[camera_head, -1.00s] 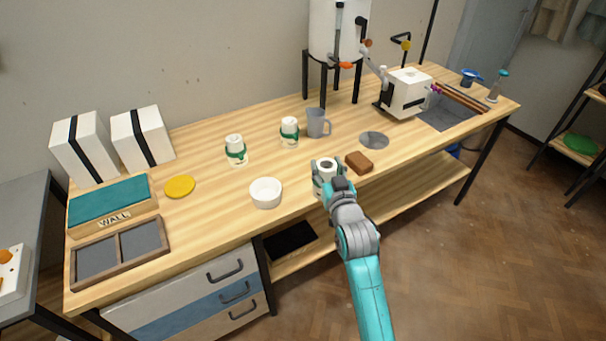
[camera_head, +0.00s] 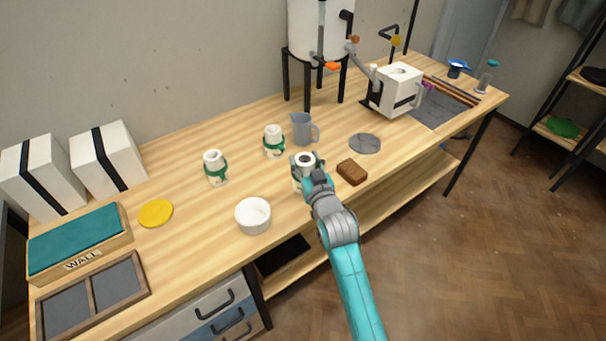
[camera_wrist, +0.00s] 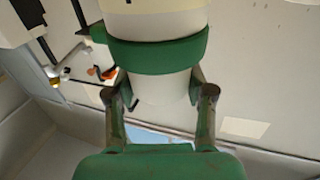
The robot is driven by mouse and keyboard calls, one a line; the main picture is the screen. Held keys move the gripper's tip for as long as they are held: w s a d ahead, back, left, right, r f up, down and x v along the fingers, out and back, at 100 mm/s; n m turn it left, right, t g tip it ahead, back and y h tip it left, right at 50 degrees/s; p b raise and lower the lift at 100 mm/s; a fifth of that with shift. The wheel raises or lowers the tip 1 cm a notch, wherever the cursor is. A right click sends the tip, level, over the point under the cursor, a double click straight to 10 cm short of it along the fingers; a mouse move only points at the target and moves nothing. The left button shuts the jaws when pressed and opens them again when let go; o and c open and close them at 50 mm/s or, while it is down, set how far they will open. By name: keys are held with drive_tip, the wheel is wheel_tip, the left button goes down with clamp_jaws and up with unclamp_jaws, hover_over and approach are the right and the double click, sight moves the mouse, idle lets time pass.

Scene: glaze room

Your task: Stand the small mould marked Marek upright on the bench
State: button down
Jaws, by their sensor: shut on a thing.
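My gripper (camera_head: 308,174) is shut on a small white mould (camera_head: 304,160) with a dark round opening facing up. In the wrist view, my gripper (camera_wrist: 160,95) has a finger on each side of the white mould (camera_wrist: 155,88), below its green band. The held mould looks roughly upright near the bench's front edge; I cannot tell whether it touches the wood. Two similar white moulds with green bands stand upright on the bench (camera_head: 190,240), one at left (camera_head: 214,161) and one nearer the middle (camera_head: 273,135). No name is readable on any mould.
A white bowl (camera_head: 253,215) stands left of my gripper, and a brown block (camera_head: 352,172) lies close on its right. A grey jug (camera_head: 302,128) and a grey disc (camera_head: 365,143) are behind. A yellow disc (camera_head: 155,213) lies at left. Bare wood lies between bowl and moulds.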

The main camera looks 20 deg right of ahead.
sight(305, 174)
drive_tip(key=shift+f, duration=2.25)
drive_tip(key=shift+f, duration=0.1)
drive_tip(key=shift+c, duration=2)
unclamp_jaws()
drive_tip(key=s, duration=1.2)
